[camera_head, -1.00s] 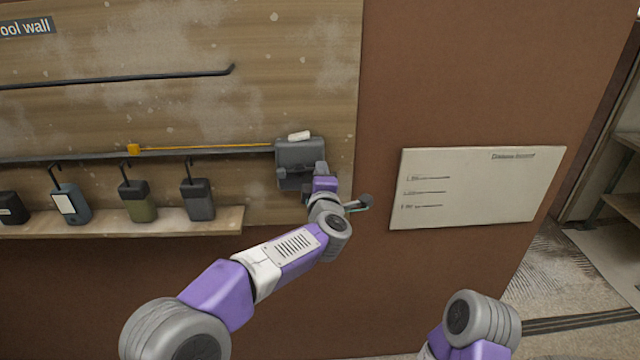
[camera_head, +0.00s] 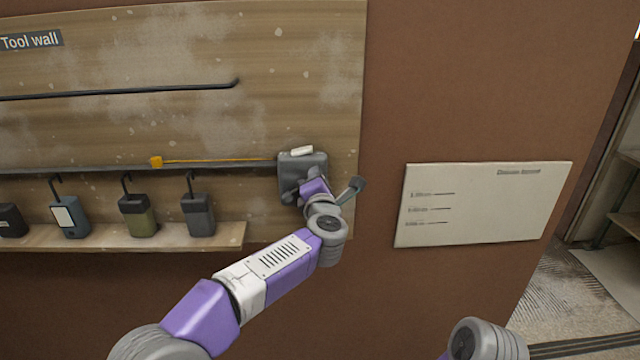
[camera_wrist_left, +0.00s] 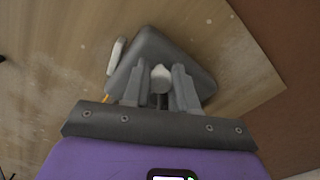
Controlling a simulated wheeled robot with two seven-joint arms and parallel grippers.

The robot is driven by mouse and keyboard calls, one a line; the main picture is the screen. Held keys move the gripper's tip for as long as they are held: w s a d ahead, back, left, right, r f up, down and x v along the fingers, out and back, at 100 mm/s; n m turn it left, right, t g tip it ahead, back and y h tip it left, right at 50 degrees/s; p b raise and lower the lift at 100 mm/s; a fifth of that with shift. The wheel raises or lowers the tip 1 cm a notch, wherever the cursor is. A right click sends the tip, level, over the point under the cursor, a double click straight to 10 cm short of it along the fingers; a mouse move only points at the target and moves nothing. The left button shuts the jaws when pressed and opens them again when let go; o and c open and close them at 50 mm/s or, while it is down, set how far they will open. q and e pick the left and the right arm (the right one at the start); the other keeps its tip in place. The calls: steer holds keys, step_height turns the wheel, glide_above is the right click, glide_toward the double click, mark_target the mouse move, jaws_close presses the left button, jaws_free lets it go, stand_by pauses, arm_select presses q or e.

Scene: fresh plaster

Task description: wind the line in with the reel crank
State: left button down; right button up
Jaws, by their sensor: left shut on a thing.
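The grey reel (camera_head: 290,165) is mounted at the right end of the wooden tool board, with a pale piece (camera_head: 301,151) on its top. The orange line (camera_head: 215,160) runs left from it to a yellow tag (camera_head: 156,162). My left gripper (camera_head: 303,193) is in front of the reel. In the left wrist view, the fingers of my left gripper (camera_wrist_left: 159,88) are shut on the pale crank knob (camera_wrist_left: 160,76), with the reel body (camera_wrist_left: 190,65) behind it. The crank arm is mostly hidden. My right gripper is out of view; only part of that arm shows.
A dark rail (camera_head: 60,168) runs behind the line. Several hooked tools hang below it, the nearest a dark grey one (camera_head: 198,215), above a wooden shelf (camera_head: 225,236). A black bar (camera_head: 120,90) is higher up. A white sign (camera_head: 485,205) hangs on the brown wall at right.

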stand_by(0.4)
arm_select(q)
steer(key=c, duration=0.9)
jaws_free()
steer(key=shift+s, duration=0.1)
steer(key=shift+s, duration=3.7)
